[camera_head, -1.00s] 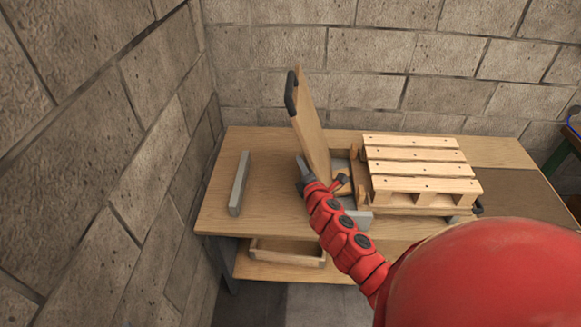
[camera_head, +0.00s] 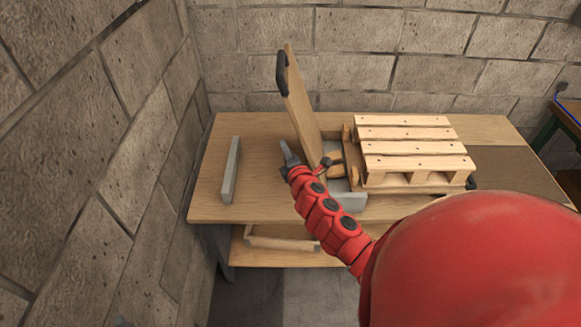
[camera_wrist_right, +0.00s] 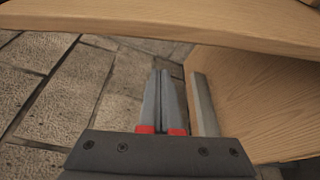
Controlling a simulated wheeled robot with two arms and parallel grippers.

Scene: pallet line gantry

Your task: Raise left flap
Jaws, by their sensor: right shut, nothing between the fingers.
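The left flap (camera_head: 301,100) is a wooden board with a black handle (camera_head: 282,73) near its upper end. It stands steeply raised, leaning a little to the left, beside the wooden pallet (camera_head: 412,150). My right gripper (camera_head: 287,150) is shut and empty, just left of the flap's lower part. In the right wrist view its fingers (camera_wrist_right: 164,98) are together, with a wooden board (camera_wrist_right: 190,22) crossing above them, likely the flap. I cannot tell whether they touch. My left gripper is not in view.
A grey bar (camera_head: 230,170) lies on the wooden table (camera_head: 262,135) at the left. A wooden tray (camera_head: 280,244) sits on the lower shelf. Block walls (camera_head: 90,140) close the left and back. The table between the bar and the flap is clear.

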